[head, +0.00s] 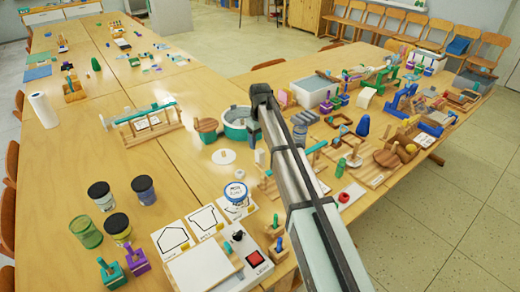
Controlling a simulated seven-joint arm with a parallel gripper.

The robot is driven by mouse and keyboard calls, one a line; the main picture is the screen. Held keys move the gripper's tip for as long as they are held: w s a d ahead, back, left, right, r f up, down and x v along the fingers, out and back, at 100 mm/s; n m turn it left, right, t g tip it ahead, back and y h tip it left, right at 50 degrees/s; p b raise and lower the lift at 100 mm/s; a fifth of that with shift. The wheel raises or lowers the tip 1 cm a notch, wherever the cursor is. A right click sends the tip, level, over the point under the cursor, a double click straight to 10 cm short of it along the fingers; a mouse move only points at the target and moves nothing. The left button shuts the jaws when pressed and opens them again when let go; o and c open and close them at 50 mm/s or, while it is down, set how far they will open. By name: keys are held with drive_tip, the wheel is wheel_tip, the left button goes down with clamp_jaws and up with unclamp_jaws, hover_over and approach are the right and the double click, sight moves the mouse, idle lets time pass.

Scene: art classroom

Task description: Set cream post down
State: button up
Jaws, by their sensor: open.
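A small cream post (259,157) shows upright just left of my arm, below the arm's dark end. I cannot tell whether its foot rests on the table or on a wooden piece beside it. My gripper (256,124) is at the dark far end of the arm, by the right side of a green round tub (236,122). It is open, and nothing shows held in it. The fingertips are small and partly covered by the arm, so their exact distance from the post is unclear.
A white disc with a knob (224,157) lies left of the post. Jars, cards and a red-button box (248,255) are nearer. The right table is crowded; the left table (70,155) has free room.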

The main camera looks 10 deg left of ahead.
drive_tip(key=shift+r, duration=0.75)
